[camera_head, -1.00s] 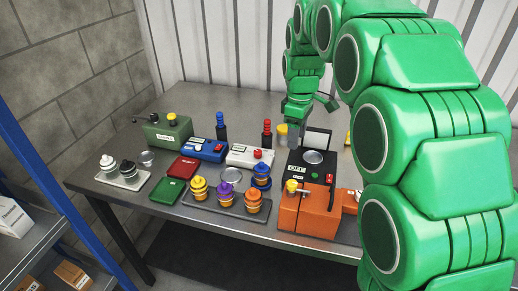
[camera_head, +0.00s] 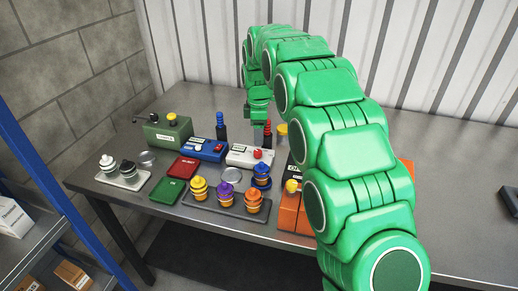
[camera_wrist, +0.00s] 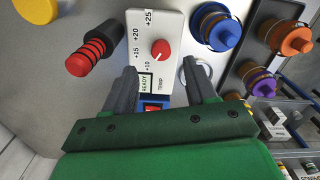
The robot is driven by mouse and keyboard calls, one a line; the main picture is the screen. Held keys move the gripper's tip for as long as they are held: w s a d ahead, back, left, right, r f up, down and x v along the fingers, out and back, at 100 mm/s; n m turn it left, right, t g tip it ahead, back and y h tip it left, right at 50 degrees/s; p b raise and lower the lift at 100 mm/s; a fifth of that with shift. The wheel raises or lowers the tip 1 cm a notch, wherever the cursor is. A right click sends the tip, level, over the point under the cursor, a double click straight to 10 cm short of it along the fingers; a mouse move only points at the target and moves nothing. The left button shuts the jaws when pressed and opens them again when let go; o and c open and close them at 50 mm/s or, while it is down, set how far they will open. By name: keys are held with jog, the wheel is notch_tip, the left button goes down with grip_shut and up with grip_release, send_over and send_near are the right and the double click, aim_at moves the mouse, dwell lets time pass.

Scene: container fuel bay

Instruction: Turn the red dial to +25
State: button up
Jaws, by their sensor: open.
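The red dial (camera_head: 257,154) sits on a white box (camera_head: 240,160) on the steel table. In the wrist view the dial (camera_wrist: 161,50) has a small white mark at its lower left, on the side of the +10 and +15 labels. The scale on the white box (camera_wrist: 174,20) runs from +10 up to +25, with TEMP and READY labels nearer me. My gripper (camera_wrist: 159,72) is open and empty, its fingers spread to either side below the dial in that view. In the head view my gripper (camera_head: 258,128) hangs just behind and above the white box, apart from the dial.
A red-and-black ribbed handle (camera_wrist: 92,52) stands left of the dial. Blue (camera_wrist: 216,28) and purple (camera_wrist: 260,82) ringed pieces stand to the right. A blue box (camera_head: 204,150) sits left of the white box. An orange block (camera_head: 290,214) is partly hidden by my arm.

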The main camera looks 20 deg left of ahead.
aim_at(259, 151)
notch_tip(259, 151, down, 7)
jog(key=shift+r, duration=0.1)
dwell(0.3)
jog(key=shift+c, duration=0.3)
grip_shut()
